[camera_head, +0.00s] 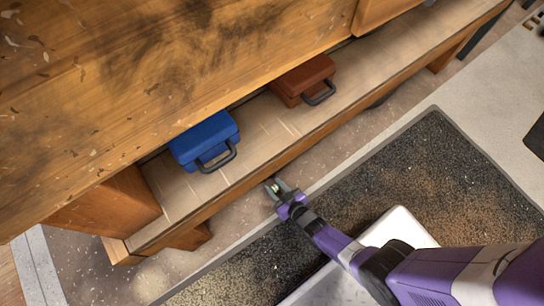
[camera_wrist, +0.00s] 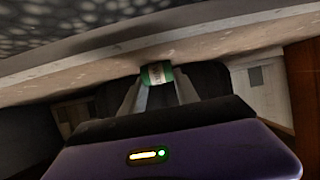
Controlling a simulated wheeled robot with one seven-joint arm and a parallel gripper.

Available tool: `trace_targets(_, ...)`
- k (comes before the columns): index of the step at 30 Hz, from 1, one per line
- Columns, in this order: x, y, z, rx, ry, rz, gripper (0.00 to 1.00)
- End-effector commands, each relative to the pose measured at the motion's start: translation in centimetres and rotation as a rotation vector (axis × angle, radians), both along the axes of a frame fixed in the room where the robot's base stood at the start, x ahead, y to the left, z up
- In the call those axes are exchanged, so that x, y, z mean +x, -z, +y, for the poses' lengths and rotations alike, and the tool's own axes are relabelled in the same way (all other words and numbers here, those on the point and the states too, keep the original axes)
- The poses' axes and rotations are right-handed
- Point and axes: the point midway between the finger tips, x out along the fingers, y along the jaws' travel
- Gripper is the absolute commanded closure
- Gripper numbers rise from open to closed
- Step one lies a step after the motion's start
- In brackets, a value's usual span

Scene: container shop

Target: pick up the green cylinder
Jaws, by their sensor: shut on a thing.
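The green cylinder (camera_wrist: 157,75) is small, with a pale label band around its middle. In the wrist view it sits between the two fingertips of my gripper (camera_wrist: 156,86), which is shut on it. In the head view my gripper (camera_head: 276,187) is just in front of the shelf's front edge, below and right of the blue case. Only a tiny bit of the cylinder (camera_head: 275,188) shows there between the fingers. I cannot tell from these views how high it is above the floor.
A wooden bench with a lower shelf (camera_head: 262,165) runs diagonally across the head view. A blue case (camera_head: 204,139) and a brown case (camera_head: 301,80) with dark handles sit on that shelf. A dark speckled mat (camera_head: 437,165) lies on the floor to the right.

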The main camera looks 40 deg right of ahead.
Motion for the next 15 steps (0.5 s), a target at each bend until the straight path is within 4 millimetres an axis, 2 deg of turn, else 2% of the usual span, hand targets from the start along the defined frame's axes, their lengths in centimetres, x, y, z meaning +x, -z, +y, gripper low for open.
trace_targets(1,0.01,0.0,0.0,0.0,0.0,0.0,0.77)
trace_targets(4,0.01,0.0,0.0,0.0,0.0,0.0,0.96)
trace_targets(5,0.01,0.0,0.0,0.0,0.0,0.0,1.0)
trace_targets(15,0.01,-0.33,0.0,0.0,0.0,0.0,1.0)
